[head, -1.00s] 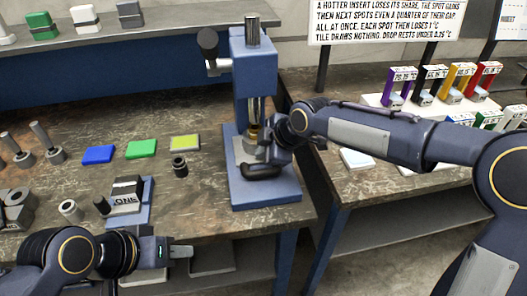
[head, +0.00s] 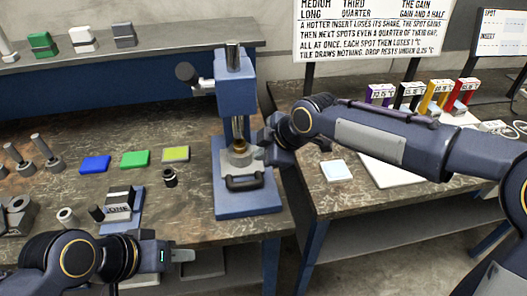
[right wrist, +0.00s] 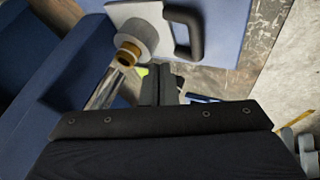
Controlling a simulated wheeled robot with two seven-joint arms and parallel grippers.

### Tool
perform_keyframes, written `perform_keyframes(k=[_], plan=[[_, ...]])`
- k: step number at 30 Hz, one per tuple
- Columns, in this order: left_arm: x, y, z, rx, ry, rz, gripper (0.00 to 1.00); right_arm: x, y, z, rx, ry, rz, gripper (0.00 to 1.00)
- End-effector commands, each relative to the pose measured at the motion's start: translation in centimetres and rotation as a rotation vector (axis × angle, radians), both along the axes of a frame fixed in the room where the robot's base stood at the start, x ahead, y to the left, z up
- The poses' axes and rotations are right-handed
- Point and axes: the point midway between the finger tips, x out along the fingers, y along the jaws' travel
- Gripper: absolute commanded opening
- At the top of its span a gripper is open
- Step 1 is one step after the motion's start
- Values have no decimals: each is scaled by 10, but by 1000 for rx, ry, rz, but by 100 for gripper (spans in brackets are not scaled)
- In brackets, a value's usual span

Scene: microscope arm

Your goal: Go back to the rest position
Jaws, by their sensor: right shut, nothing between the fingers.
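My right arm reaches in from the right, and its gripper (head: 266,143) is beside the column of the blue stand (head: 250,200), at its right side. In the right wrist view the fingers (right wrist: 160,85) are together with nothing between them. The stand's metal part with the dark handle (head: 245,183) is below and left of the gripper in the head view. The handle also shows in the right wrist view (right wrist: 190,35), beyond the fingertips. My left gripper (head: 180,256) is low at the left, in front of the bench edge, seen edge-on; its finger gap cannot be made out.
The left bench (head: 60,200) holds blue, green and yellow-topped tiles, metal cylinders and a labelled block (head: 118,204). The right bench (head: 350,195) has a white tray (head: 385,172), a pale tile (head: 336,170) and coloured tagged holders. A shelf (head: 170,50) runs along the back.

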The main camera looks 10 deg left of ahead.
Motion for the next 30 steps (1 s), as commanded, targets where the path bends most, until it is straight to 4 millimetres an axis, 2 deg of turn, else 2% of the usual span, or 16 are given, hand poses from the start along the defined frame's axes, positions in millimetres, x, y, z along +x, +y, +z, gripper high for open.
perform_keyframes(k=[9, 11, 14, 17, 18, 20, 21, 24, 27, 30], plan=[[0, 0, 0, 0, 0, 0, 36, -1, -4, 1, 0, 3, -11, 0], [0, 0, 1, 0, 0, 0, 36, -2, -15, 4, 2, 13, -44, 0], [0, 0, 2, 0, 0, 0, 36, -13, -53, 15, 15, 55, -170, 0], [0, 0, 5, 0, 0, 0, 36, -37, -112, 25, 48, 130, -384, 0], [0, 0, 6, 0, 0, 0, 36, -50, -137, 27, 71, 167, -484, 0], [0, 0, 7, 0, 0, 0, 36, -73, -171, 27, 111, 225, -637, 0], [0, 0, 8, 0, 0, 0, 36, -89, -192, 27, 143, 264, -738, 0], [0, 0, 11, 0, 0, 0, 36, -134, -235, 21, 242, 364, -991, 0], [0, 0, 13, 0, 0, 0, 36, -179, -263, 9, 358, 466, -1220, 0], [0, 0, 14, 0, 0, 0, 36, -215, -275, -5, 469, 558, -1400, 0]])
